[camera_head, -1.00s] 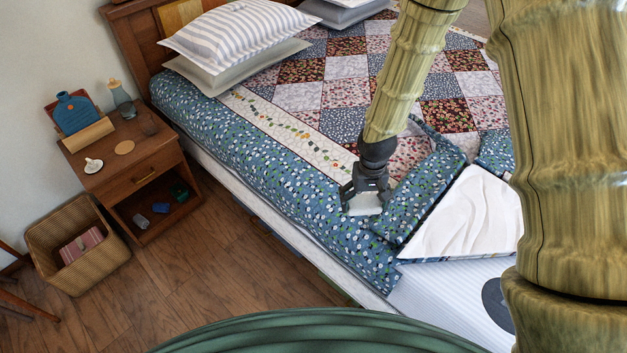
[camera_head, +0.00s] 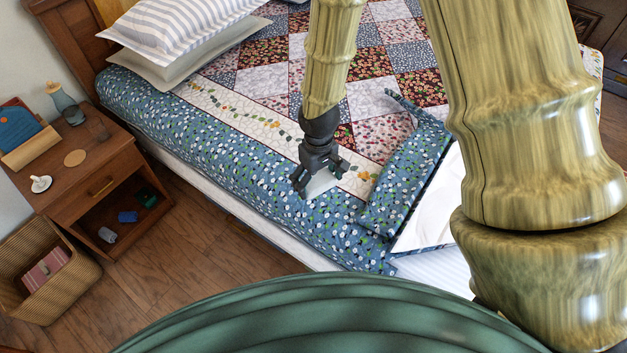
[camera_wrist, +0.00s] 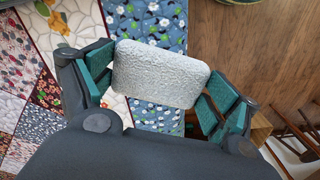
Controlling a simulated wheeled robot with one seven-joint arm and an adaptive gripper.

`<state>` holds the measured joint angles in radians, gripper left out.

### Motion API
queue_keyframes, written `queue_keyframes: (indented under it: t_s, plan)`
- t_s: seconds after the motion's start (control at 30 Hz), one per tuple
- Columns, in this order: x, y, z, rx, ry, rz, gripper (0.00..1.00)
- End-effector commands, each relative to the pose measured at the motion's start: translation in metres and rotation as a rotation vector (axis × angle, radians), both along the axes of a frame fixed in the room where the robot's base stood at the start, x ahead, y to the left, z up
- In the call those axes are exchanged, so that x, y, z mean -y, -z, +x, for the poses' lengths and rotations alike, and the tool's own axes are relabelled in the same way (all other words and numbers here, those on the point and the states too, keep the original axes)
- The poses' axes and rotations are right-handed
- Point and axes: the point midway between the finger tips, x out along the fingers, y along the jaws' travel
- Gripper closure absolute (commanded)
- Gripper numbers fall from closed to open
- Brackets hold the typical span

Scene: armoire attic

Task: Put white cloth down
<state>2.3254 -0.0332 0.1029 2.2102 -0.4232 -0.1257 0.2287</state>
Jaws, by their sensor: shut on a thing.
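The white cloth (camera_wrist: 160,73) is a small, rounded, textured white pad in the wrist view. It sits between the two green-lined fingers of my gripper (camera_wrist: 158,85), which is shut on it. In the head view my gripper (camera_head: 318,184) points down over the near side of the bed, and the white cloth (camera_head: 321,186) shows pale below the fingers. Below it is the blue floral border of the quilt (camera_head: 235,160). I cannot tell whether the cloth touches the quilt.
A folded-back quilt corner (camera_head: 405,185) lies right of my gripper. Striped pillows (camera_head: 185,28) lie at the bed's head. A nightstand (camera_head: 90,165) with several small items stands at the left, with a wicker basket (camera_head: 80,290) in front. Wooden floor lies between.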

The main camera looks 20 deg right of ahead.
Motion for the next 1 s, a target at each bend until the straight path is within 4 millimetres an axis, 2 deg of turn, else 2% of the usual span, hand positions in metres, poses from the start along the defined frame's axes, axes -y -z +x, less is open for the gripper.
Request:
queue_keyframes:
  t_s: [0.03,0.1,0.33,0.53,0.67,1.0]
  plan:
    - [-0.003,0.017,-0.007,0.000,-0.052,0.000,0.37]
    - [-0.006,0.024,-0.015,0.000,-0.125,-0.001,0.37]
    - [-0.011,0.037,-0.040,0.001,-0.306,-0.003,0.37]
    - [-0.013,0.039,-0.046,0.000,-0.371,-0.002,0.37]
    - [-0.010,0.038,-0.033,0.002,-0.378,-0.001,0.37]
    - [0.007,0.044,0.033,0.002,-0.373,0.000,0.37]
